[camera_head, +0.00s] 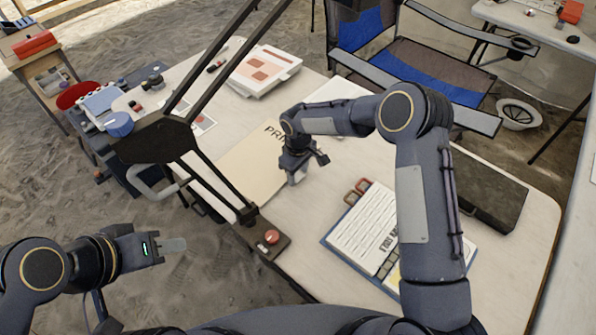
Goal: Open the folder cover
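A cream folder (250,172) lies on the white table, with dark letters starting "PRI" near its upper right part. My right gripper (297,177) points down at the folder's right side and hides part of it and of the lettering. Whether its fingertips touch the folder, and whether they are apart, I cannot tell. My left gripper (174,246) is off the table at the lower left, over the sandy ground. It is away from the folder, and its fingers are seen edge-on.
A dark lamp arm (208,180) crosses the table's left side. A blue-edged clipboard (345,235) and a dark case (485,195) lie right. A blue chair (425,75) stands beyond.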

